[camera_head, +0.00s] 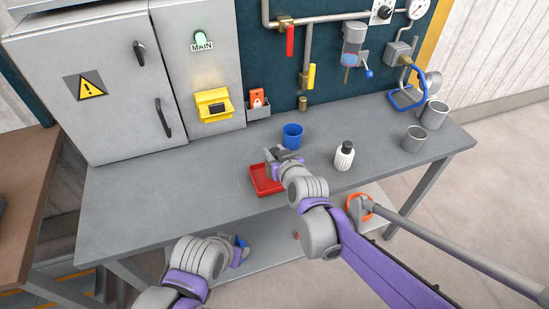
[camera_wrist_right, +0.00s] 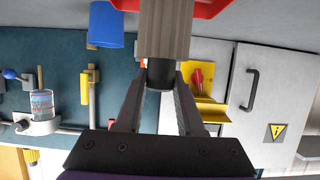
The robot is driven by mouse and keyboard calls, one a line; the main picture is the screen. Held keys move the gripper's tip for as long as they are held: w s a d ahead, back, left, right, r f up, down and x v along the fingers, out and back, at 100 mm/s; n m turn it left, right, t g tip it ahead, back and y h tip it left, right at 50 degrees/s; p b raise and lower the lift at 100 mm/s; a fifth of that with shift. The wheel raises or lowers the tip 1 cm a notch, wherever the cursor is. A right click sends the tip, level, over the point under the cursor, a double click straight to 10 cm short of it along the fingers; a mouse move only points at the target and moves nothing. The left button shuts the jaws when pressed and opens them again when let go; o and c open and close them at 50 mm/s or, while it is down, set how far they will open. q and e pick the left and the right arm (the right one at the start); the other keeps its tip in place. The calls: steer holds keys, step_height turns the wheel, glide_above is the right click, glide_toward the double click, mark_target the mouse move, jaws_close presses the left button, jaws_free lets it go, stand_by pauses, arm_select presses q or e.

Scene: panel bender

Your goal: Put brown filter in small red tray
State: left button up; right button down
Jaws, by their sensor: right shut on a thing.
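The brown filter (camera_wrist_right: 164,28), ribbed with a black neck, is held by its neck between the fingers of my right gripper (camera_wrist_right: 160,85). In the upside-down wrist view its body reaches up to the red edge of the small red tray (camera_wrist_right: 207,8). In the head view the tray (camera_head: 262,182) lies on the grey bench, and my right gripper (camera_head: 280,158) is at its far right side. My wrist mostly hides the filter there, so I cannot tell whether it touches the tray. My left gripper (camera_head: 240,252) is low at the bench's front; its fingers are unclear.
A blue cup (camera_head: 292,136) stands just behind my right gripper. A white ribbed bottle (camera_head: 344,157) with a black cap is to its right. Two metal cups (camera_head: 414,139) (camera_head: 434,115) stand at the right end. Pipes and valves line the back; the bench's left part is clear.

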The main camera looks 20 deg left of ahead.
steer(key=shift+f, duration=1.1)
steer(key=shift+f, duration=0.15)
steer(key=c, duration=0.5)
jaws_free()
steer(key=shift+r, duration=0.25)
steer(key=v, duration=1.2)
steer(key=shift+d+f, duration=0.1)
steer(key=shift+f, duration=0.05)
